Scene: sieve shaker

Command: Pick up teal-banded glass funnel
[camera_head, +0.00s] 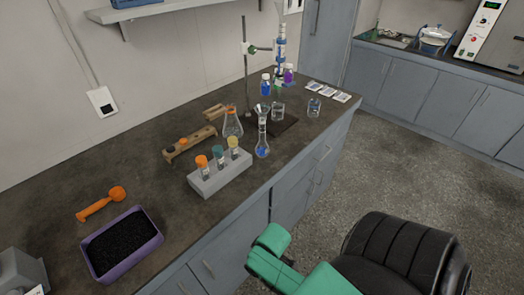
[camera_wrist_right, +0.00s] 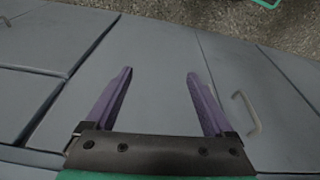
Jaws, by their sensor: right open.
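A small clear glass funnel (camera_head: 262,109) appears to sit in the neck of a long-necked flask with blue liquid (camera_head: 262,148), near the counter's front edge in the head view. A teal band on it is too small to make out. My right gripper (camera_wrist_right: 160,98) shows in the right wrist view, with its two purple fingers spread and nothing between them. It faces grey cabinet fronts, and the funnel is not in that view. My left gripper is not in view.
A grey rack (camera_head: 220,174) with several capped tubes stands left of the flask. A conical flask (camera_head: 232,124), beakers and a burette stand (camera_head: 246,70) are behind. A purple tray (camera_head: 92,276) of black grains and an orange scoop (camera_head: 101,203) lie at left.

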